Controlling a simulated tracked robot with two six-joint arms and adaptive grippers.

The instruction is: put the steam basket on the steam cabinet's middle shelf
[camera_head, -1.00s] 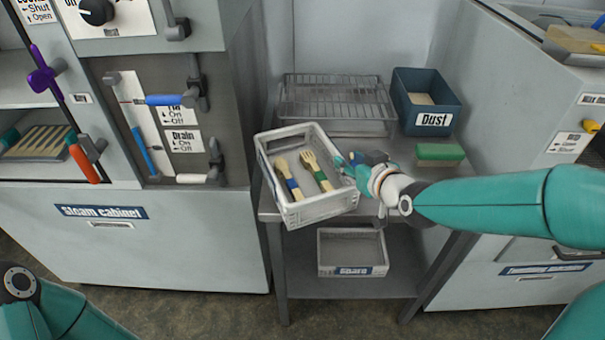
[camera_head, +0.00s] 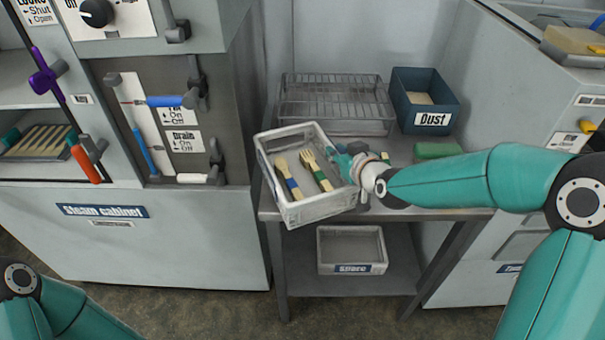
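The steam basket (camera_head: 300,212) is a pale grey crate holding a wooden spoon and a wooden fork with coloured handle bands. It sits askew at the table's front left, its near corner past the edge. My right gripper (camera_head: 346,166) is at the basket's right wall, its fingers at the rim. The fingers are too small and overlapped to tell if they are shut on it. The steam cabinet (camera_head: 150,245) stands at the left, with open shelves (camera_head: 22,95) at the picture's left edge. Which is the middle shelf is unclear. My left gripper is out of view.
A wire rack (camera_head: 335,100) and a blue Dust bin (camera_head: 432,120) stand at the back of the table. A green block (camera_head: 437,150) is partly behind my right arm. A Spare crate (camera_head: 350,268) is on the lower shelf. Another tray (camera_head: 35,152) holds wooden pieces in the cabinet.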

